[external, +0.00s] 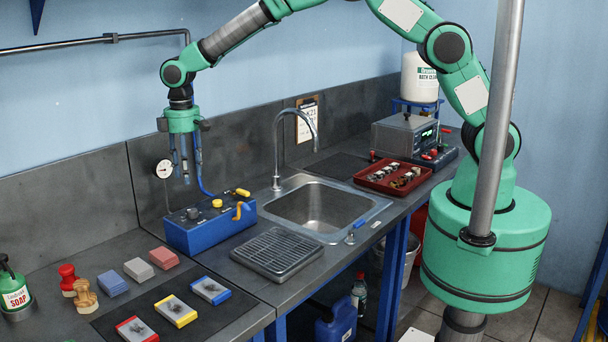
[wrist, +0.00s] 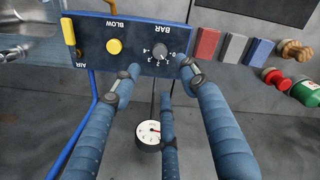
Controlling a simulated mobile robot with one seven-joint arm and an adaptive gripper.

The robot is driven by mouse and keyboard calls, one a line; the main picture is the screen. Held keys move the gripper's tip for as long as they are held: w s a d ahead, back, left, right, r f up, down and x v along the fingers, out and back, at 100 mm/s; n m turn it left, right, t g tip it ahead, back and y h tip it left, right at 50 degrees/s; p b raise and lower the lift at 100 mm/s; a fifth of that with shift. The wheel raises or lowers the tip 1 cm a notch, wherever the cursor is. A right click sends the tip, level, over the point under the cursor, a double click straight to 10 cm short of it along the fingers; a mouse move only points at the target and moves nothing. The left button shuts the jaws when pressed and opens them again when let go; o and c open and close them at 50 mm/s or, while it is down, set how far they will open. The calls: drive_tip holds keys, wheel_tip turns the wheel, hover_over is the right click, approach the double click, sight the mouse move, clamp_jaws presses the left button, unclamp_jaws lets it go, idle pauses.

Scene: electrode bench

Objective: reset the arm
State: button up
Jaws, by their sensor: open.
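My gripper (external: 182,172) hangs from my raised green arm, pointing down, above and behind the blue air box (external: 205,236) on the bench. It is open and holds nothing. The air box (wrist: 85,40) also shows there, with a yellow BLOW button, a BAR knob and a yellow AIR lever. The fingers overlap its edge in that picture, but I cannot see contact.
A round gauge (external: 164,169) is by the back wall. The sink (external: 318,205), tap (external: 277,150) and drain rack (external: 276,254) are to the right. A red tray (external: 372,186) is farther right.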

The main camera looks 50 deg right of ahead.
drive_tip(key=shift+d+r, duration=0.1)
drive_tip(key=shift+d, duration=0.05)
drive_tip(key=s+d+r+m+t+b, duration=0.15)
drive_tip(key=s+d+r, duration=0.25)
drive_tip(key=d+r, duration=0.4)
drive_tip(key=s+d+r+m+b, duration=0.2)
drive_tip(key=s+d+r, duration=0.3)
drive_tip(key=d, duration=0.6)
drive_tip(key=s+d+r+m+t+b, duration=0.15)
drive_tip(key=s+d+r, duration=0.25)
drive_tip(key=d+r, duration=0.4)
drive_tip(key=s+d+m+t+b, duration=0.1)
drive_tip(key=s+d+m+b, duration=0.15)
drive_tip(key=s+d, duration=0.9)
drive_tip(key=s+d+f+m+b, duration=0.1)
drive_tip(key=s+d+f, duration=0.1)
drive_tip(key=s, duration=0.5)
drive_tip(key=s+d+f+m+t+b, duration=0.1)
drive_tip(key=s+d+f, duration=0.2)
drive_tip(key=s, duration=0.5)
drive_tip(key=shift+s+d+t+b, duration=0.3)
drive_tip(key=shift+d+b, duration=0.1)
drive_tip(key=shift+d, duration=0.5)
